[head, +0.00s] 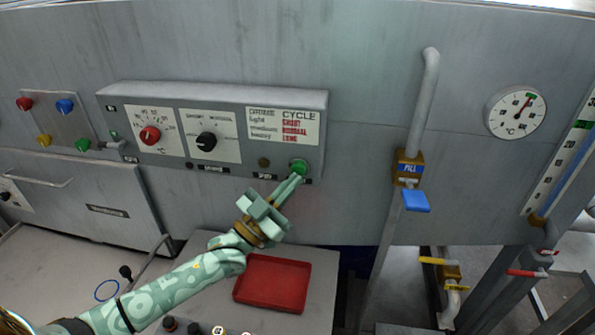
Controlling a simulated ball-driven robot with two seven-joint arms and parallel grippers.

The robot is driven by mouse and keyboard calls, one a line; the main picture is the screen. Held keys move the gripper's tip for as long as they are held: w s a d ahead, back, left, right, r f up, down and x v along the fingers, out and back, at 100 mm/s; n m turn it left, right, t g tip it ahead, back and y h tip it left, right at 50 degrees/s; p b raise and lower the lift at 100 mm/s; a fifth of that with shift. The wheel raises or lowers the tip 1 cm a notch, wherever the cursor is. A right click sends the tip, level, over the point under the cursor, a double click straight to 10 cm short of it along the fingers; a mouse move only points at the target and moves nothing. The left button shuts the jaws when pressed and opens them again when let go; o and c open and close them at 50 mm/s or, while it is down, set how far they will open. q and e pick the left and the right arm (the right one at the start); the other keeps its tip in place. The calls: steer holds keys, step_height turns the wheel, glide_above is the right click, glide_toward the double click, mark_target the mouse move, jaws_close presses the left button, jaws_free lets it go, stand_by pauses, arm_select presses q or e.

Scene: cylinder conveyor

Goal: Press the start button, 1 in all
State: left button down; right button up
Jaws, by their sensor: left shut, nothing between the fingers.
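The green start button (299,167) sits at the right end of the grey control panel (220,96), below the cycle label plate. My left gripper (294,181) is shut and empty, with its fingertips right at the lower edge of the green button. I cannot tell whether they touch it or whether the button is pushed in. My right gripper is not in view.
The panel also has a red knob (150,135) and a black knob (206,141). A red tray (272,283) lies on the surface below my arm. A pipe with a blue valve handle (415,201) and a gauge (516,112) are at right.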

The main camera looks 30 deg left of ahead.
arm_select(q)
steer(key=shift+w, duration=0.15)
steer(key=shift+w+a, duration=0.1)
steer(key=shift+w, duration=0.15)
steer(key=shift+w+a, duration=0.1)
steer(key=shift+w, duration=0.35)
stand_by(0.7)
steer(key=shift+s, duration=0.15)
steer(key=shift+s+d+p, duration=0.2)
steer(key=shift+s+p, duration=0.2)
steer(key=shift+s, duration=0.35)
steer(key=shift+s, duration=0.1)
steer(key=shift+s+d+p, duration=0.2)
steer(key=shift+s+p, duration=0.25)
steer(key=shift+s, duration=0.35)
steer(key=shift+s+d+p, duration=0.25)
steer(key=shift+s+p, duration=0.25)
steer(key=shift+s, duration=0.25)
steer(key=shift+s+d+p, duration=0.2)
steer(key=shift+s+p, duration=0.25)
steer(key=shift+s, duration=0.35)
